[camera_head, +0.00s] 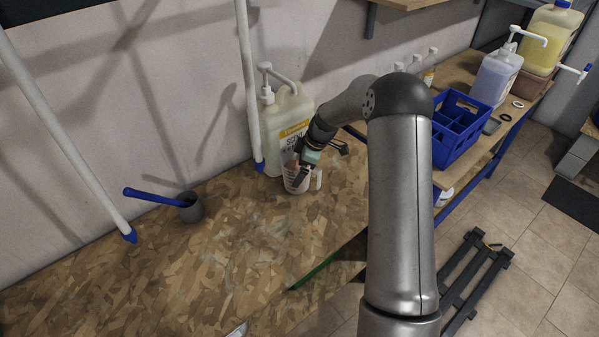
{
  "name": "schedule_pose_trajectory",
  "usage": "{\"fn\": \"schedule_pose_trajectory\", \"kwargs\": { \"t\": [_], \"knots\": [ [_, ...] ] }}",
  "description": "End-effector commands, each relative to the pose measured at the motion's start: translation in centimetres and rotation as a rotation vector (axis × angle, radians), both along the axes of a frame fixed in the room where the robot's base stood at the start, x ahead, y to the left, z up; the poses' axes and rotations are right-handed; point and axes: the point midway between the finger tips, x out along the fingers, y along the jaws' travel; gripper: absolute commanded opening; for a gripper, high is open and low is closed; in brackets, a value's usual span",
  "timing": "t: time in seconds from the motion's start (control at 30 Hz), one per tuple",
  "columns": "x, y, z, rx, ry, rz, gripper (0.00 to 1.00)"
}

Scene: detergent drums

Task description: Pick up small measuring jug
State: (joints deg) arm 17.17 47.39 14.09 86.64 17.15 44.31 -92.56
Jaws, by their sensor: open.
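A small measuring jug (291,184), pale and translucent with reddish markings, stands upright on the wood-chip board bench (240,245). Its white handle faces right. My gripper (300,174) is open, with its fingers down at the jug's rim. I cannot tell whether a finger is inside the jug or whether they touch it. The gripper and wrist hide part of the rim and the jug's far side.
A large pump-top detergent bottle (288,118) stands close behind the jug. A grey dipper cup (190,208) with a blue handle sits to the left. White poles (247,80) rise along the wall. A blue crate (455,135) is at right. The front bench is mostly clear.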

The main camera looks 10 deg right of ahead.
Motion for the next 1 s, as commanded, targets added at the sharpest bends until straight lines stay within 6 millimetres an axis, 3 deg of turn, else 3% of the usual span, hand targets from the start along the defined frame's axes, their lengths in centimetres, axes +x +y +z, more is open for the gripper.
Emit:
{"fn": "schedule_pose_trajectory", "kwargs": {
  "t": [0.27,0.5,1.0],
  "knots": [
    [0.04,0.11,-0.41,0.000,-0.001,0.000,1.00],
    [0.10,0.11,-0.29,-0.001,-0.002,-0.001,0.42],
    [0.14,0.10,0.35,0.000,-0.004,-0.001,0.42]
  ]
}}
